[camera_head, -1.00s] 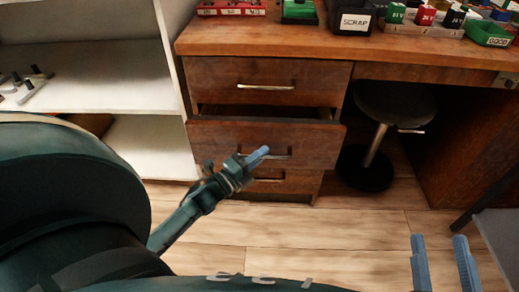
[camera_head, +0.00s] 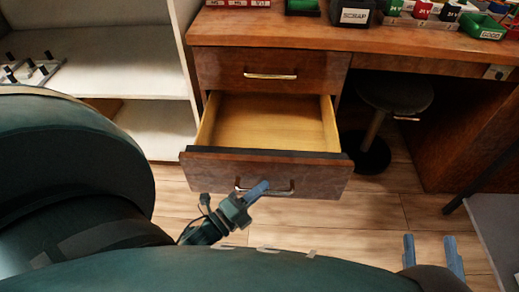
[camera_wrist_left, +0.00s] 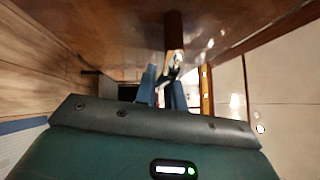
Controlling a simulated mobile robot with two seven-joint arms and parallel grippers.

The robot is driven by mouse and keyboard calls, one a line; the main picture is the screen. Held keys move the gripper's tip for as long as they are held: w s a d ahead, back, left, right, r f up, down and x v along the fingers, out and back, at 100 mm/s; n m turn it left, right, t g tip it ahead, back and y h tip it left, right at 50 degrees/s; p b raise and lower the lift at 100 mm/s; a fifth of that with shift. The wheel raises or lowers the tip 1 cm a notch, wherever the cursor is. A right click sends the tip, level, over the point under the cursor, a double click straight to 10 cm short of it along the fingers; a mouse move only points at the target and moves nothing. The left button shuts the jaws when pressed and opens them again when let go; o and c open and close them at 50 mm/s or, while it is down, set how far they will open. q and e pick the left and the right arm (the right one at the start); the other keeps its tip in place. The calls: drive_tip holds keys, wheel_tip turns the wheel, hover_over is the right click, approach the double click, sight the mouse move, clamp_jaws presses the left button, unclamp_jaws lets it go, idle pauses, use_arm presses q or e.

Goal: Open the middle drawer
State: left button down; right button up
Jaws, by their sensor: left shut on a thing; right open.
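The middle drawer (camera_head: 265,172) of the wooden desk is pulled well out, and its empty pale wooden inside shows. Its dark front carries a metal bar handle (camera_head: 283,192). My left gripper (camera_head: 257,190) is at the left part of this handle, shut on it. In the left wrist view the two blue fingers (camera_wrist_left: 163,88) are at the handle, close to the drawer front (camera_wrist_left: 100,30). My right gripper (camera_head: 433,255) is at the lower right, open and empty, away from the desk.
The top drawer (camera_head: 270,70) is closed above. A dark round stool (camera_head: 395,92) stands right of the drawers. A white shelf (camera_head: 110,68) is at the left. Bins and a SCRAP box (camera_head: 354,14) stand on the desktop. A grey surface (camera_head: 492,225) is at the right edge.

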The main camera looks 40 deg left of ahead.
use_arm(q)
drive_tip(key=c, duration=1.5)
unclamp_jaws()
